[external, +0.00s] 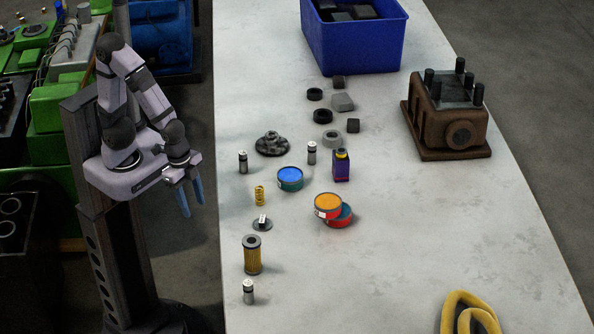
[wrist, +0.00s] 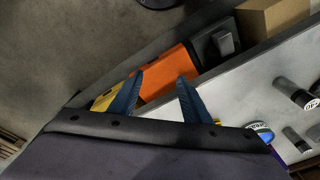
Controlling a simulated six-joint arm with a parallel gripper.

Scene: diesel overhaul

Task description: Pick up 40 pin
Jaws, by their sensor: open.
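Three small grey metal cylinders with dark bands and light tops, which look like pins, stand upright on the table. One is at the left edge (external: 243,162), one is farther right (external: 312,153), and one is at the near left (external: 249,292). Similar cylinders show at the right of the wrist view (wrist: 292,92). My gripper (external: 191,199) is open and empty, with blue fingers pointing down, left of the table edge and apart from the pins. Its fingers also show in the wrist view (wrist: 157,92).
A yellow filter (external: 253,255), spring (external: 259,196), blue tin (external: 290,179), orange tin (external: 328,206), small box (external: 341,166) and dark gear part (external: 272,144) stand nearby. A blue crate (external: 355,40) and a rusty block (external: 447,115) are farther off.

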